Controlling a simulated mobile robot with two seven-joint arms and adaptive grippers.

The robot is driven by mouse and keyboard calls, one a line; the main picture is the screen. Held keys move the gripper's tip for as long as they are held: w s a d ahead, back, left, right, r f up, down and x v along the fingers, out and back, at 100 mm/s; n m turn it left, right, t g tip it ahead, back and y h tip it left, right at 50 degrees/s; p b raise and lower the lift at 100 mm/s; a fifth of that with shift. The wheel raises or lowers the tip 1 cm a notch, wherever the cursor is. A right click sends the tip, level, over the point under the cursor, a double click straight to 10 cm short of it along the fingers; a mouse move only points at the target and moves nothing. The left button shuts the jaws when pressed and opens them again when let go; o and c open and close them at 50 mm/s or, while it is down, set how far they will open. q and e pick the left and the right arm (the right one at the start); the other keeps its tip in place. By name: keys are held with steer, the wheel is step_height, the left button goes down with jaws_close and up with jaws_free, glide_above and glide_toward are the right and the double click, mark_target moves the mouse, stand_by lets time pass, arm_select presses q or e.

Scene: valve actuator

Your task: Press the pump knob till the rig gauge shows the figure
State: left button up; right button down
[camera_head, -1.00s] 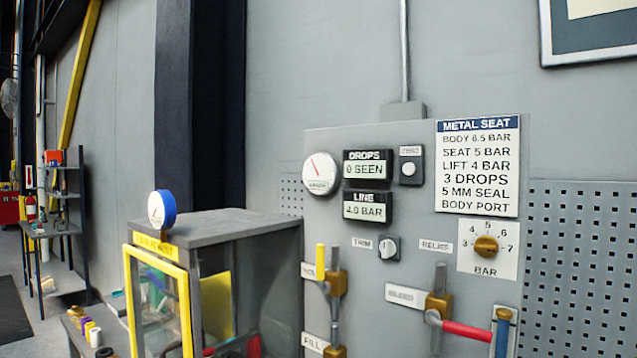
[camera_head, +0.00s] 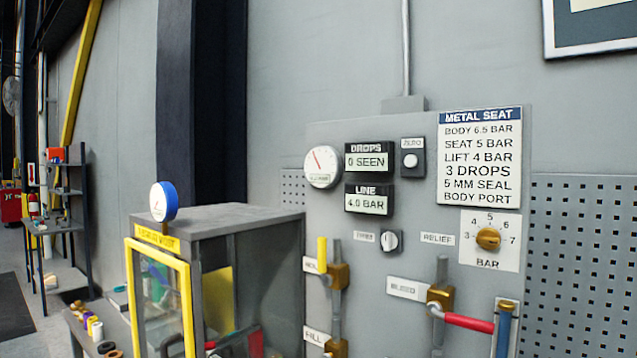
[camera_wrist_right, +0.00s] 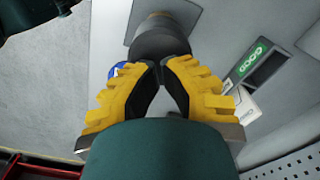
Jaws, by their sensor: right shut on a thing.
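In the right wrist view, the yellow fingers of my right gripper (camera_wrist_right: 163,75) are shut on a dark round knob (camera_wrist_right: 165,38), which looks like the pump knob. The fingertips hide part of it. In the head view, a white round gauge (camera_head: 322,168) with a red needle is on the grey panel; its figures are too small to read. The LINE display (camera_head: 368,200) reads 4.0 BAR and the DROPS display (camera_head: 369,158) reads 0 SEEN. The METAL SEAT card (camera_head: 480,157) lists body 6.5 bar, seat 5 bar and lift 4 bar. My left gripper is not in view.
A blue-rimmed gauge (camera_head: 163,201) stands on the yellow-framed cabinet (camera_head: 225,216). The panel carries a brass BAR dial (camera_head: 488,238), a TRIM knob (camera_head: 390,241) and a red-handled BLEED valve (camera_head: 468,323).

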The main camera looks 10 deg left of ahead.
steer(key=shift+f+b, duration=0.65)
steer(key=shift+f, duration=0.2)
steer(key=shift+f+b, duration=1.2)
steer(key=shift+f, duration=0.3)
steer(key=shift+f+b, duration=0.85)
steer(key=shift+f, duration=0.15)
steer(key=shift+r+p, duration=1.25)
steer(key=shift+r, duration=0.3)
steer(key=shift+r+p, duration=1)
steer(key=shift+r, duration=0.35)
steer(key=shift+r+p, duration=0.95)
steer(key=shift+r, duration=0.3)
steer(key=shift+f, duration=0.2)
